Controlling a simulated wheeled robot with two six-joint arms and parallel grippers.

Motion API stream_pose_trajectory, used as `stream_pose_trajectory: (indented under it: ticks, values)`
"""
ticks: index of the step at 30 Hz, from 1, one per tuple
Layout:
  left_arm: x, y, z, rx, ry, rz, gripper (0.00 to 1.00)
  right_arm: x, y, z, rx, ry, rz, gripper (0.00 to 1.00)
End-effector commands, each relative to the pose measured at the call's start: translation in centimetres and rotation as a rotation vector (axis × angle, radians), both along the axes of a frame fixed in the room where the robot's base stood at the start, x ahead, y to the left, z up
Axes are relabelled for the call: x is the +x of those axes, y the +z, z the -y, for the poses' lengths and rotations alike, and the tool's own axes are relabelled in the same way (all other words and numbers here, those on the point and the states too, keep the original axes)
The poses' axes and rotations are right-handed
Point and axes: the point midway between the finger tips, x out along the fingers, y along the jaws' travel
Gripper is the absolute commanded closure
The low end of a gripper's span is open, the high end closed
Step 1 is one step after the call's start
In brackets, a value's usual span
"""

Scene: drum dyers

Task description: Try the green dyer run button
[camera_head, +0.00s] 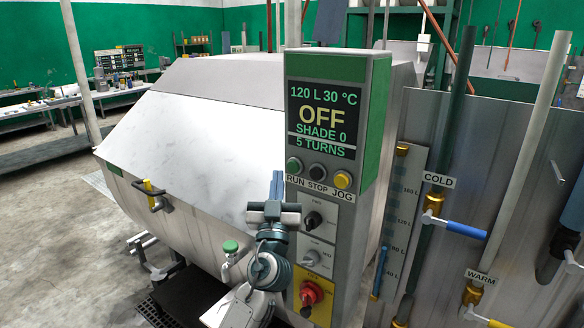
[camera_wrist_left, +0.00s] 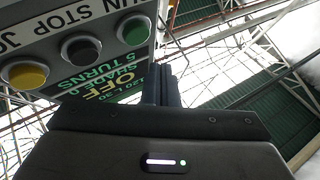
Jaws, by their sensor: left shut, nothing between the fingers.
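The dyer's control panel (camera_head: 326,120) is a green-topped column with a screen reading OFF, SHADE 0, 5 TURNS. Below the screen sit the green run button (camera_head: 294,166), the dark stop button (camera_head: 317,172) and the yellow jog button (camera_head: 342,180). My left gripper (camera_head: 277,178) is shut and empty, pointing up just left of and below the run button. In the left wrist view, the green button (camera_wrist_left: 134,30) is above and left of the shut fingertips (camera_wrist_left: 163,70). A gap shows between them in that picture; I cannot judge the depth.
Knobs and a red switch (camera_head: 312,293) on yellow sit below the buttons. The white dyer drum (camera_head: 190,120) is left of the panel, with a green-capped tap (camera_head: 230,247) low in front. COLD (camera_head: 438,180) and WARM valve pipes stand right. A dark shape at the right edge is unclear.

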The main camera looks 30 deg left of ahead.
Motion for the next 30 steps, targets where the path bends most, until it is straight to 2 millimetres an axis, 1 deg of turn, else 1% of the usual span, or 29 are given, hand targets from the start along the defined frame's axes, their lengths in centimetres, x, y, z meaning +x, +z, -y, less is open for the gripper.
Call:
stream_pose_trajectory:
  ticks: [1,6,9,30]
  values:
    - [0.6,-0.4,0.0,-0.002,-0.001,0.003,1.00,0.0,-0.8,0.0,0.000,0.000,0.000,0.64]
    - [1.8,-0.3,0.2,-0.002,-0.001,0.002,1.00,0.0,-1.3,0.0,0.000,0.000,0.000,0.64]
    - [2.1,-0.2,0.2,0.000,-0.001,0.001,1.00,0.0,-1.4,0.0,0.000,0.000,0.000,0.64]
    - [2.1,-0.1,0.2,0.000,-0.001,0.001,1.00,0.0,-1.3,0.0,0.000,0.000,0.000,0.64]
